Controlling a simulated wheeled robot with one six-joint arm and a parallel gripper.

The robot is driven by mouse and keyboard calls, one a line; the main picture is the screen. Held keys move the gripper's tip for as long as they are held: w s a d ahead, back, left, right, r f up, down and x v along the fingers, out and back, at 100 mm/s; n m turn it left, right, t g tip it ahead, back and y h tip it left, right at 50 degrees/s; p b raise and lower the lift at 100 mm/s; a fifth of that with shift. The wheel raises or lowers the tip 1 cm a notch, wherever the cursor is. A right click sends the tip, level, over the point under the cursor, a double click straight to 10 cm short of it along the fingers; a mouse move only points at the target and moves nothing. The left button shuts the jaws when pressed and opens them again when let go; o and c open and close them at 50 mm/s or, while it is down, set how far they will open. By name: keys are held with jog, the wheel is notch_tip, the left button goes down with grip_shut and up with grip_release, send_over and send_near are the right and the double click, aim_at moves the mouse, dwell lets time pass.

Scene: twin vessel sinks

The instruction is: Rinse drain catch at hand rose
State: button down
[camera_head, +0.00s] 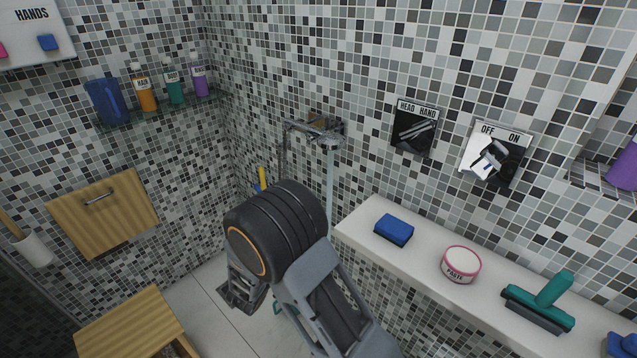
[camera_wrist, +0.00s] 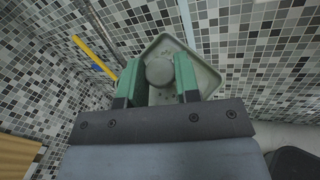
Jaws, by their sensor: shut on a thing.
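The drain catch (camera_wrist: 207,77) is a pale grey-green square dish with a round grey knob, seen in the wrist view. My gripper (camera_wrist: 159,75) is shut on the knob between its two green fingers. In the head view my own arm mostly hides the gripper and the catch. The hand rose (camera_head: 314,130) sits in a wall holder at the back. A pale blue water stream (camera_head: 330,180) falls from it. In the wrist view the stream (camera_wrist: 187,22) comes down at the far edge of the catch; whether it lands inside is unclear.
A HEAD/HAND selector (camera_head: 414,130) and an OFF/ON lever (camera_head: 490,158) are on the right wall. The ledge (camera_head: 365,218) below holds a blue sponge (camera_head: 394,230), a paste tub (camera_head: 461,264) and a teal squeegee (camera_head: 540,302). A wooden stool (camera_head: 130,322) stands at lower left.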

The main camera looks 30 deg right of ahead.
jog(key=shift+s+d, duration=0.1)
dwell(0.3)
jog(key=shift+w+a, duration=0.45)
jog(key=shift+s+d, duration=0.1)
jog(key=shift+s+d, duration=0.35)
jog(key=shift+w+a, duration=0.2)
jog(key=shift+a, duration=0.05)
jog(key=shift+w+a, duration=0.2)
jog(key=shift+w, duration=0.05)
dwell(0.4)
